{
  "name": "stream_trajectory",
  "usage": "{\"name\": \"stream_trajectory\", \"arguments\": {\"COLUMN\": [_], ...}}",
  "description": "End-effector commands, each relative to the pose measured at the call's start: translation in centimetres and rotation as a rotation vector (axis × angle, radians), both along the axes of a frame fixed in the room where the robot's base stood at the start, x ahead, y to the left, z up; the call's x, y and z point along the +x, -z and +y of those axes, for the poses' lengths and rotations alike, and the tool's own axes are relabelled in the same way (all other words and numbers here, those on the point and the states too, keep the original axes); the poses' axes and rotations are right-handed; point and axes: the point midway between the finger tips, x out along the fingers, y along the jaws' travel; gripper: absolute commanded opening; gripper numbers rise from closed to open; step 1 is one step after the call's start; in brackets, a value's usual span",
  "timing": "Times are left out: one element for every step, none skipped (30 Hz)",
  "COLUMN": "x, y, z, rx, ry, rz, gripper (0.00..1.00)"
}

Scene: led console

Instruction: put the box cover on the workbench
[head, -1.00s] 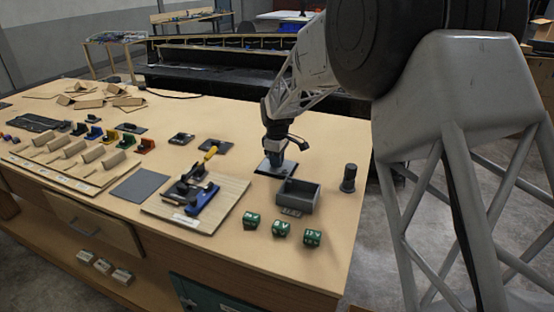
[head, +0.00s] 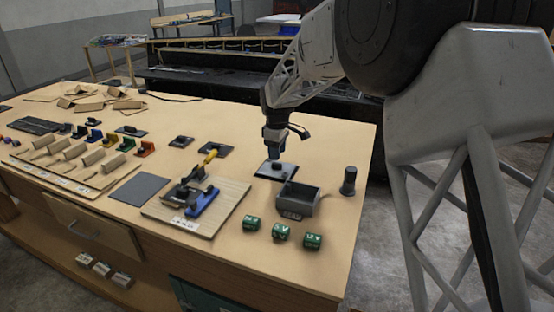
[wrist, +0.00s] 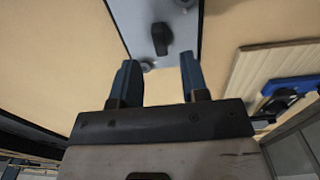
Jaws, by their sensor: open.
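The box cover (head: 284,170) looks like a flat grey plate with a dark knob. It lies on the workbench (head: 330,140) just behind the open grey box (head: 297,199). In the wrist view the cover (wrist: 160,15) shows its dark knob ahead of the fingers, apart from them. My gripper (head: 275,153) hangs just above the cover, pointing down. In the wrist view its two blue fingers (wrist: 158,68) are spread with nothing between them. The cover's far end is cut off in the wrist view.
A black cylinder (head: 349,180) stands right of the box. Several green blocks (head: 280,231) lie in front. A wooden board with a blue-handled clamp (head: 203,203) is to the left, with a grey mat (head: 139,189) beyond it. The bench right of the gripper is clear.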

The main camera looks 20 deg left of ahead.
Motion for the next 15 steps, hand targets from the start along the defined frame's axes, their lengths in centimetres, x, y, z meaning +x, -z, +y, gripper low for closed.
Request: {"name": "stream_trajectory", "arguments": {"x": [0.0, 0.0, 0.0, 0.0, 0.0, 0.1, 0.0, 0.0, 0.0, 0.0, 0.0, 0.0, 0.0, 0.0, 0.0], "y": [-1.0, -1.5, -2.1, -2.6, -3.1, -3.7, -4.2, -4.6, -5.1, -5.5, -5.8, -6.2, -6.4, -6.6, -6.9], "z": [0.0, 0.0, 0.0, 0.0, 0.0, 0.0, 0.0, 0.0, 0.0, 0.0, 0.0, 0.0, 0.0, 0.0, 0.0], "rx": [0.002, 0.002, 0.001, 0.001, 0.002, 0.002, 0.001, 0.001, 0.001, 0.001, 0.001, 0.001, 0.0, 0.0, 0.0], "ry": [0.0, 0.0, 0.0, 0.0, 0.0, 0.0, 0.0, 0.0, 0.0, 0.0, 0.0, 0.0, 0.0, 0.0, 0.0], "rz": [-0.003, -0.002, -0.002, -0.002, -0.003, -0.002, -0.002, -0.002, -0.002, -0.002, -0.002, -0.001, -0.001, 0.0, -0.001], "gripper": [0.41, 0.41, 0.41, 0.41, 0.41, 0.41, 0.41, 0.41, 0.41, 0.41, 0.41, 0.41, 0.41, 0.41, 0.41]}}
